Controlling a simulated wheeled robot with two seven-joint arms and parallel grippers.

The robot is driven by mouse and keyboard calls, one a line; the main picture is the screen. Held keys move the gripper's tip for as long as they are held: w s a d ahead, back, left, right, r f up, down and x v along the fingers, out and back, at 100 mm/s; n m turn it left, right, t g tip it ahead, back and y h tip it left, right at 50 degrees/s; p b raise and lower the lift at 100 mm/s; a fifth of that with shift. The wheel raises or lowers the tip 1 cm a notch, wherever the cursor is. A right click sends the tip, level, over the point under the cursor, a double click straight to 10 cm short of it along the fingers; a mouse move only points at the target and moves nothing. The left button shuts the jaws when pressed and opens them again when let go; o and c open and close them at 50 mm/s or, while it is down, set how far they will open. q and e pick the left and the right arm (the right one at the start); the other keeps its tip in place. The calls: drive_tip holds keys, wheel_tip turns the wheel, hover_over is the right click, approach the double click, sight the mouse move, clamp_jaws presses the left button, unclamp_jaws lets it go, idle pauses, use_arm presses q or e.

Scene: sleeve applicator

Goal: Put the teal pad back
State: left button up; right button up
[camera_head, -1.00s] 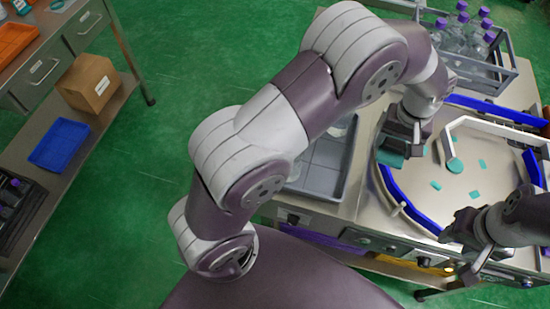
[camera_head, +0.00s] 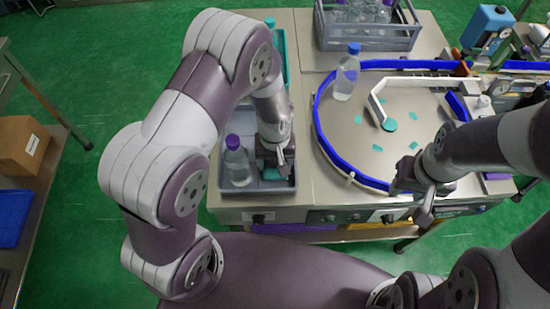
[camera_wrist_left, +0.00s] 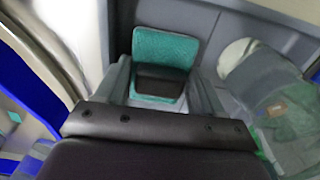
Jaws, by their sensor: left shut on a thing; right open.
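My left gripper (camera_head: 275,158) is shut on the teal pad (camera_wrist_left: 165,48), which shows between the fingers in the left wrist view. In the head view the gripper is at the front right of the grey compartment tray (camera_head: 240,190), and its wrist mostly hides the pad. I cannot tell whether the pad touches the tray floor. A purple-capped bottle (camera_head: 237,165) stands in the tray just left of the gripper; a clear bottle (camera_wrist_left: 275,95) shows right of the pad in the wrist view. My right gripper (camera_head: 427,195) is open at the round table's front right edge.
The round table (camera_head: 345,115) has a blue rail, several teal patches and a pale guide arm (camera_head: 378,103). A blue-capped bottle (camera_head: 347,75) stands at its left rim. A grey crate of bottles (camera_head: 368,38) is behind. A blue container (camera_head: 487,27) stands at back right.

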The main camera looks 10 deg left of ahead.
use_arm(q)
drive_tip(key=shift+a+f, duration=0.1)
drive_tip(key=shift+f, duration=0.15)
drive_tip(key=o, duration=0.7)
wheel_tip(320, 180, up, 12)
drive_tip(key=shift+r+b, duration=0.2)
drive_tip(key=shift+b, duration=0.35)
